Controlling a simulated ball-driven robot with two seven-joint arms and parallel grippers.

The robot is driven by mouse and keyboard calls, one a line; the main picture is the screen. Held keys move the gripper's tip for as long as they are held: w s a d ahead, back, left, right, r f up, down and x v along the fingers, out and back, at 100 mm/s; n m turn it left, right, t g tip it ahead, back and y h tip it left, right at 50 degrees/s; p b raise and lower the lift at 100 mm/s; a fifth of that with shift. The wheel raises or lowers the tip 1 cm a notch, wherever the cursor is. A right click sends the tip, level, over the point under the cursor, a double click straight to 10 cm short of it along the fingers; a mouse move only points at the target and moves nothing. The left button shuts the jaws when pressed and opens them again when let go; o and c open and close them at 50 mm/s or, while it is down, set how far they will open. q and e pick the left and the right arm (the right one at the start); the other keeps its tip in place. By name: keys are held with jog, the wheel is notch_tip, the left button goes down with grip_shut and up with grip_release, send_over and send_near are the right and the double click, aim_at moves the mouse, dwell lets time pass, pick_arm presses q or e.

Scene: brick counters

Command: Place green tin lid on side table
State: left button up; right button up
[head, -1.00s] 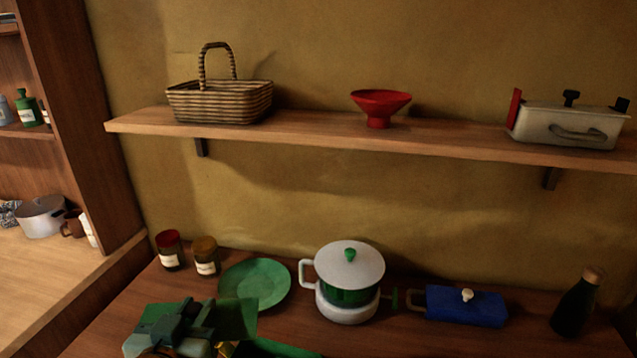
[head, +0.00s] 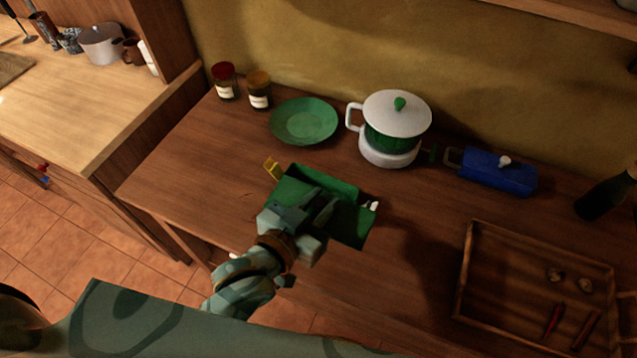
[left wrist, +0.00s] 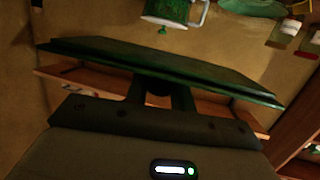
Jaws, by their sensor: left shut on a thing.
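My left gripper (head: 318,212) is shut on the green tin lid (head: 346,226), a flat, dark green rectangular piece. In the head view the lid is over the front middle of the dark wooden table (head: 185,185); I cannot tell whether it touches the top. In the left wrist view the lid (left wrist: 150,65) spans the picture in front of the jaws, seen nearly edge-on. A yellow piece (head: 271,168) and a small white piece show at the lid's edges; what they belong to is unclear. My right gripper is not in view.
Behind the lid are a green plate (head: 304,121), two jars (head: 259,92), a white and green pot (head: 397,115) and a blue lidded box (head: 497,172). A wooden tray (head: 462,275) and a dark bottle (head: 606,197) are at right. The table's left end is bare.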

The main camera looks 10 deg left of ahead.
pick_arm(q)
jog(key=w+a+f+b, duration=0.1)
jog(key=w+f, duration=0.3)
jog(key=w+a+f+b, duration=0.1)
jog(key=w+f+b, duration=0.1)
jog(key=w, duration=0.3)
jog(key=w+a+f+b, duration=0.1)
jog(key=w+f, duration=0.3)
jog(key=f, duration=0.1)
jog(key=shift+w+a+f, duration=0.1)
jog(key=shift+w+f, duration=0.25)
jog(key=shift+f, duration=0.45)
jog(key=o, duration=1)
